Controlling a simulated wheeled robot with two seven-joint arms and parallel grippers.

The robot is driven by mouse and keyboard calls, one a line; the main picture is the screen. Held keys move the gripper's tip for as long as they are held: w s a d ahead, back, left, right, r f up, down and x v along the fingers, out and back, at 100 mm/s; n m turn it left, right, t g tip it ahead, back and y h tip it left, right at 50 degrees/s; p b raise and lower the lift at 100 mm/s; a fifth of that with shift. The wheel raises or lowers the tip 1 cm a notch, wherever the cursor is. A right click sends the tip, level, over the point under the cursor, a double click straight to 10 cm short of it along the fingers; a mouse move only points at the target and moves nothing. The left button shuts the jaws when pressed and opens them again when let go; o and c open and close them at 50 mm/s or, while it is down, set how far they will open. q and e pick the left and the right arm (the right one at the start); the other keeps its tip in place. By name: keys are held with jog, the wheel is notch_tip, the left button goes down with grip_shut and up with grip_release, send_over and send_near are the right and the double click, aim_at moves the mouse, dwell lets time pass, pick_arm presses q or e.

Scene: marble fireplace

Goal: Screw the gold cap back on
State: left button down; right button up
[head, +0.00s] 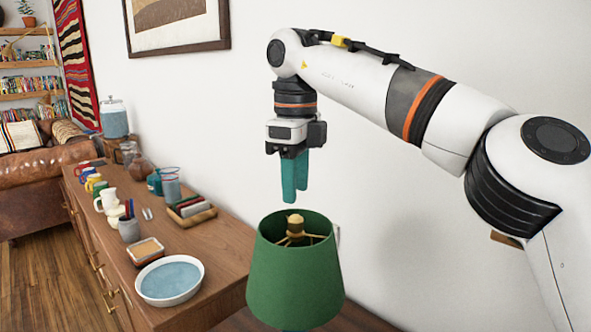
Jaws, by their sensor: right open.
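A green lampshade (295,280), open at the top, stands low in the middle of the head view. Inside its upper opening is a brass frame (293,239). The small round gold cap (295,221) sits upright at the frame's centre; I cannot tell how tightly it is seated. My right gripper (296,194) points down just above the cap, with its teal fingers open and empty, apart from the cap. The lower lamp is hidden by the shade. My left gripper is out of view.
A wooden sideboard (215,240) on the left holds a white bowl of blue liquid (170,279), a small tan-topped dish (146,250), a wooden tray (192,212), a grey pen cup (129,229) and several jugs. A white wall is close behind the lamp.

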aim_at(296, 216)
jog(key=shift+f, duration=3.1)
grip_shut()
jog(key=shift+o, duration=0.8)
grip_release()
notch_tip(296, 216, up, 12)
